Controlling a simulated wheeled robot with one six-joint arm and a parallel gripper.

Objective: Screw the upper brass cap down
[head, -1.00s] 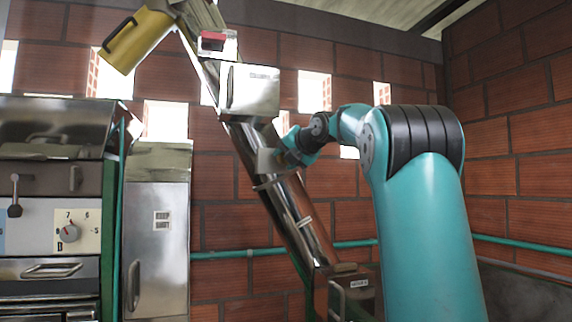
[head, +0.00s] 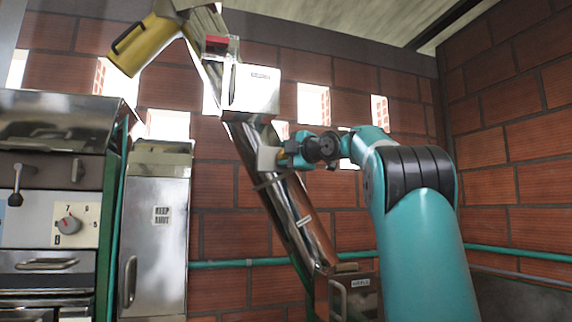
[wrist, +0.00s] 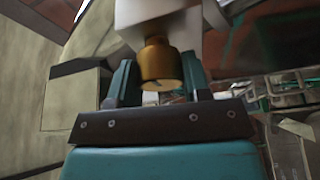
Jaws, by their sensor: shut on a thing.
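The brass cap (wrist: 160,64) is a gold-coloured cylinder in the middle of the wrist view, its round end toward me. It sits against a pale block (wrist: 150,12), and I cannot see how far it is screwed in. My gripper (wrist: 160,78) has one finger on each side of the cap and is shut on it. In the head view my gripper (head: 288,153) is at the right side of the pale block (head: 268,158) on the slanted steel tube (head: 292,205). The cap is mostly hidden there, and no second cap can be made out.
A steel box (head: 251,90) sits on the tube just above my gripper. A yellow spout (head: 143,44) hangs at the upper left. A steel cabinet (head: 156,230) and a panel with a red knob (head: 68,225) stand left.

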